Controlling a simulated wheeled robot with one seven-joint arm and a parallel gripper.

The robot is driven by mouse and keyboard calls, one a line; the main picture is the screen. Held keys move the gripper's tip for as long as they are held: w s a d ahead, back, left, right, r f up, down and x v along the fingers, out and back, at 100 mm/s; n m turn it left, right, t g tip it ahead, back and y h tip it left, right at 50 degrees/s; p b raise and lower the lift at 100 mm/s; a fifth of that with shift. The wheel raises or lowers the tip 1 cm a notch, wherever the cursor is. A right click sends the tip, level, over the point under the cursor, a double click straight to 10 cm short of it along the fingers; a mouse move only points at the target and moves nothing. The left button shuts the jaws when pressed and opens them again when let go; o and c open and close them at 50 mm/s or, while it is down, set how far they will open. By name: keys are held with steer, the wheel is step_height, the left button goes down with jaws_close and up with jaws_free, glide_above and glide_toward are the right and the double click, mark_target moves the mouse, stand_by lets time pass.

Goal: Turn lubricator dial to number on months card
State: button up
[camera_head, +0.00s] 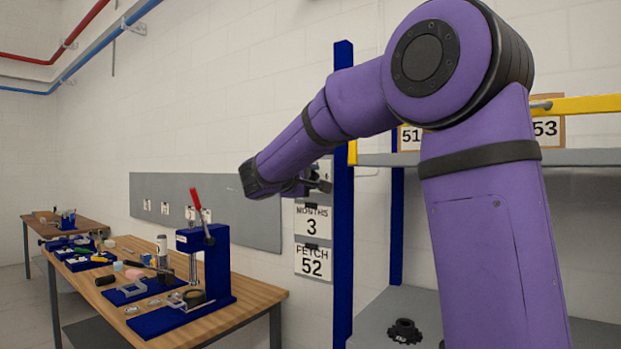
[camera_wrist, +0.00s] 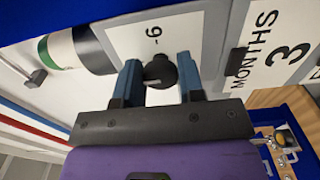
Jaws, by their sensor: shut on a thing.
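The months card (camera_head: 312,222) hangs beside the blue post in the head view and reads 3. It also shows, turned over, at the right of the wrist view (camera_wrist: 275,45). A dark round dial knob (camera_wrist: 158,72) stands out from a pale plate (camera_wrist: 150,40). A mark on the plate beside it reads as 6 or 9; the knob's pointer direction is unclear. My gripper (camera_wrist: 160,66) has its two blue fingers on either side of the knob and is shut on it. In the head view my gripper (camera_head: 318,181) is just above the months card, its fingertips small.
A card reading FETCH 52 (camera_head: 313,262) hangs below. A blue post (camera_head: 343,200) stands close to my arm. A workbench (camera_head: 262,292) with a blue press (camera_head: 218,265) is at left. A cylinder with a green band (camera_wrist: 62,52) lies left of the knob in the wrist view.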

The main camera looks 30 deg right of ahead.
stand_by(0.3)
steer(key=o, duration=0.9)
steer(key=v, duration=1.1)
